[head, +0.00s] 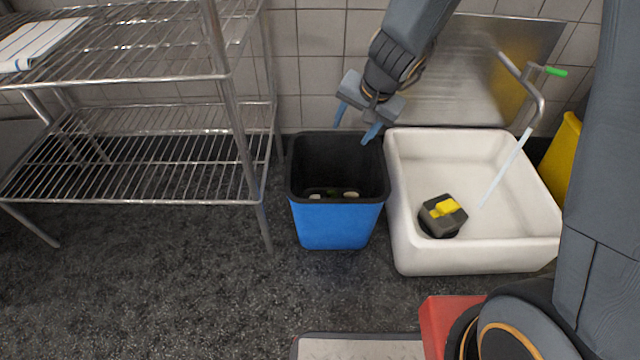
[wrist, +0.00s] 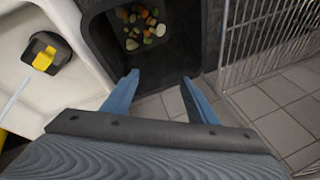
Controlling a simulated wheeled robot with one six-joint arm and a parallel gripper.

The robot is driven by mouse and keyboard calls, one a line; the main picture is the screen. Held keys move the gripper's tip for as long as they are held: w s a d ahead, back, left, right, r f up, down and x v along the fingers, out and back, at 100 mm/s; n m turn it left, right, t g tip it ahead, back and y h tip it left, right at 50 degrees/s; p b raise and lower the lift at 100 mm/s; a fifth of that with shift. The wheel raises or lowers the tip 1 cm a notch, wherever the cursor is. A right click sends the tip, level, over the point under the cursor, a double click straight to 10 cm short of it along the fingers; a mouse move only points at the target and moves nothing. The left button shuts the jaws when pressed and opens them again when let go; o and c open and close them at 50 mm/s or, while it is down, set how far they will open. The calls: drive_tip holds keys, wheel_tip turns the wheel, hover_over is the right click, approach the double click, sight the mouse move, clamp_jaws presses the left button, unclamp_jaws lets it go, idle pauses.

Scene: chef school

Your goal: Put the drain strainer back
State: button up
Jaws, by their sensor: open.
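The drain strainer (head: 440,216) is a dark, squarish piece with a yellow handle. It sits inside the white sink basin (head: 421,252), toward its front left, and also shows in the wrist view (wrist: 44,58) at the left. My gripper (head: 357,127) is open and empty above the rear of the blue bin, left of the sink. In the wrist view its two blue fingers (wrist: 157,90) are spread with nothing between them. I cannot tell whether the drain opening lies beneath the strainer.
The blue bin (head: 337,226) with a black inside stands against the sink's left side and holds food scraps (wrist: 142,25). A tap (head: 530,90) runs water into the basin. A wire rack (head: 150,150) stands left. A yellow object (head: 563,150) is right of the sink.

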drive_tip(key=s+a+r+n+g+y, duration=0.1)
drive_tip(key=s+a+r+n, duration=0.1)
drive_tip(key=s+a+r, duration=0.3)
drive_tip(key=s+a+r+n+g, duration=0.1)
drive_tip(key=s+a+r+n, duration=0.1)
drive_tip(key=s, duration=0.5)
drive_tip(key=s+a+r+n+g+y, duration=0.1)
drive_tip(key=s+a+r+n, duration=0.15)
drive_tip(key=s+r, duration=0.2)
drive_tip(key=s+d+r+n+h, duration=0.1)
drive_tip(key=s+n, duration=0.1)
drive_tip(key=s, duration=0.5)
drive_tip(key=s+d+r+n+g+h, duration=0.1)
drive_tip(key=s+r+n, duration=0.1)
drive_tip(key=s, duration=0.5)
drive_tip(key=shift+s+d, duration=0.2)
drive_tip(key=shift+d, duration=0.15)
drive_tip(key=d+r+m+h+p, duration=0.1)
drive_tip(key=d+r+m+p, duration=0.2)
drive_tip(key=d+r+p, duration=0.7)
drive_tip(key=d+r+m+h+p, duration=0.1)
drive_tip(key=d+r+m+p, duration=0.2)
drive_tip(key=d+r+p, duration=0.7)
drive_tip(key=shift+d+r+p, duration=0.2)
drive_tip(key=shift+r+p, duration=3.05)
drive_tip(key=shift+p, duration=4.65)
